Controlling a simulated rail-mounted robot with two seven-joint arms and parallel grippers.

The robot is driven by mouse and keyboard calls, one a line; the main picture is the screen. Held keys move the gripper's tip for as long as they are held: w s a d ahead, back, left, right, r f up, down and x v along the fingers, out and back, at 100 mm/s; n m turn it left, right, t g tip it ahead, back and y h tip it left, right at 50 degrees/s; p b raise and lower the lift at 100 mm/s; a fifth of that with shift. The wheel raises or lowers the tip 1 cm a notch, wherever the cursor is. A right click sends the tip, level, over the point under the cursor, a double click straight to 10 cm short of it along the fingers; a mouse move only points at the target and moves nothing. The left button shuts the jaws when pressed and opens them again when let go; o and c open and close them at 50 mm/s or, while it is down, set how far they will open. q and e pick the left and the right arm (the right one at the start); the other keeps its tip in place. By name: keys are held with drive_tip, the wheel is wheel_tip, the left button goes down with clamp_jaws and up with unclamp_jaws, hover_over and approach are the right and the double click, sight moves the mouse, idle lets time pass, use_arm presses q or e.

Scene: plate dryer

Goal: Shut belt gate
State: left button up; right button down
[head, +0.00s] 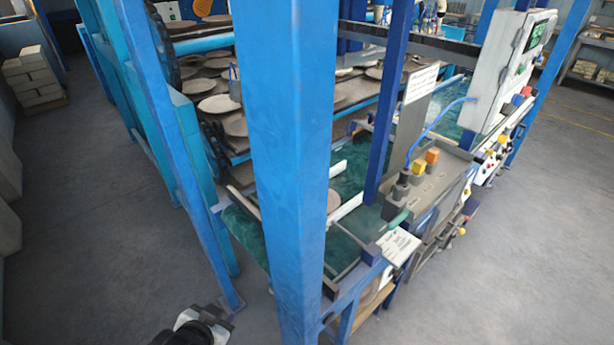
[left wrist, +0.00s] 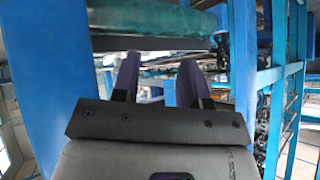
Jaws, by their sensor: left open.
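The green belt (head: 243,228) runs low through the machine, partly hidden by a wide blue post. White bars (head: 345,207) stand along the belt; I cannot tell which part is the belt gate or whether it is open or shut. In the left wrist view, the belt's rounded green edge (left wrist: 155,18) crosses the top. My left gripper (left wrist: 160,68) is open and empty, its two dark fingers pointing toward the frame just under that edge. In the head view, part of my left arm shows at the bottom, left of the blue post. My right gripper is not in view.
The wide blue post (head: 287,150) stands close in front of the belt. Racks of round plates (head: 218,104) lie behind it. A control box (head: 507,70) and a tool tray (head: 440,175) are at the right. The grey floor (head: 90,220) at the left is clear.

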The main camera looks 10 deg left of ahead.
use_arm(q)
drive_tip(key=s+f+g, duration=0.2)
drive_tip(key=s+f, duration=0.2)
drive_tip(key=s, duration=0.3)
drive_tip(key=s+d+f+n+g, duration=0.1)
drive_tip(key=s+f, duration=0.3)
drive_tip(key=s, duration=0.4)
drive_tip(key=s+d+f+g+p, duration=0.1)
drive_tip(key=s+f+g, duration=0.1)
drive_tip(key=s+f, duration=0.2)
drive_tip(key=s, duration=0.3)
drive_tip(key=shift+s+d+f+n+g, duration=0.2)
drive_tip(key=shift+d+n+g, duration=0.05)
drive_tip(key=shift+n+g, duration=0.05)
drive_tip(key=shift+a, duration=0.1)
